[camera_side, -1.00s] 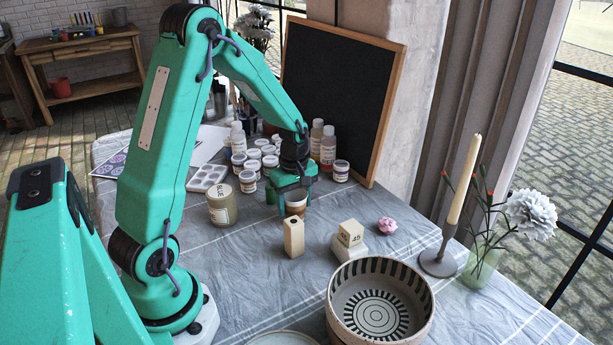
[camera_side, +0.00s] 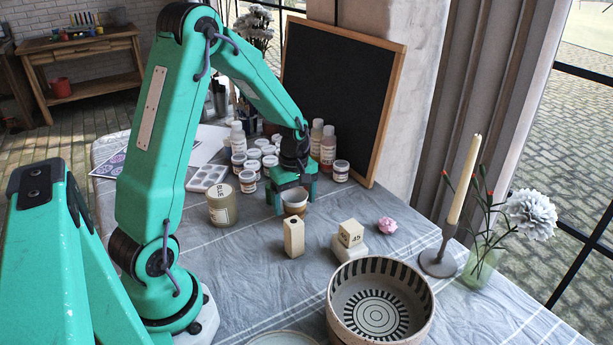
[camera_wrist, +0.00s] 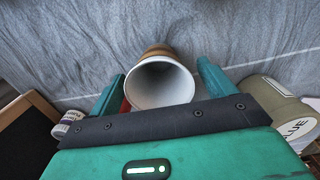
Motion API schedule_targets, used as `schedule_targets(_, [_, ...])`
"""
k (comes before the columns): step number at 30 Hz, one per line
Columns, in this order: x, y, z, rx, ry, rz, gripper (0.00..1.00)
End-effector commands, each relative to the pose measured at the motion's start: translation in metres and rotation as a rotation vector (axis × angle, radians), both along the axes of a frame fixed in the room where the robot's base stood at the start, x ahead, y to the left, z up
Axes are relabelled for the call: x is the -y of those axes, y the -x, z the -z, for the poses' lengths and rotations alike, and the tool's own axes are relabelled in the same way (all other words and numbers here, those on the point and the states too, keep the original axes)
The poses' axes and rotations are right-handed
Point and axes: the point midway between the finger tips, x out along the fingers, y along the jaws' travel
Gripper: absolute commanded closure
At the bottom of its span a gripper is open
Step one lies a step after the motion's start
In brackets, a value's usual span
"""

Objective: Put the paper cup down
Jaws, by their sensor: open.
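The paper cup (camera_side: 295,203) is brown outside and white inside. It stands upright on the grey cloth, behind a small wooden block. My gripper (camera_side: 293,198) is open around it, with one finger on each side. In the wrist view the cup (camera_wrist: 160,85) shows its empty white mouth between the two green fingers of my gripper (camera_wrist: 162,74). A gap shows beside the cup on the right finger's side. The left finger is close to the cup, and I cannot tell whether it touches.
The wooden block (camera_side: 294,237) stands just in front of the cup. The BLUE jar (camera_side: 221,206) is to the left, and paint pots (camera_side: 248,181) and bottles (camera_side: 328,149) are behind. A numbered cube (camera_side: 350,233) and patterned bowl (camera_side: 346,308) are at right front.

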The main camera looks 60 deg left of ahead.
Motion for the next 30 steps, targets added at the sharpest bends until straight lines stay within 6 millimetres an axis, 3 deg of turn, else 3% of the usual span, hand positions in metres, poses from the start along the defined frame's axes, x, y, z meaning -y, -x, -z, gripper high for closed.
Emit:
schedule_targets(18, [0.0, -0.001, -0.091, 0.005, -0.002, 0.0, 0.17])
schedule_targets(24, [0.0, -0.001, -0.109, 0.003, -0.001, 0.0, 0.17])
schedule_targets(30, [0.0, -0.001, -0.114, 0.002, -0.001, 0.0, 0.17])
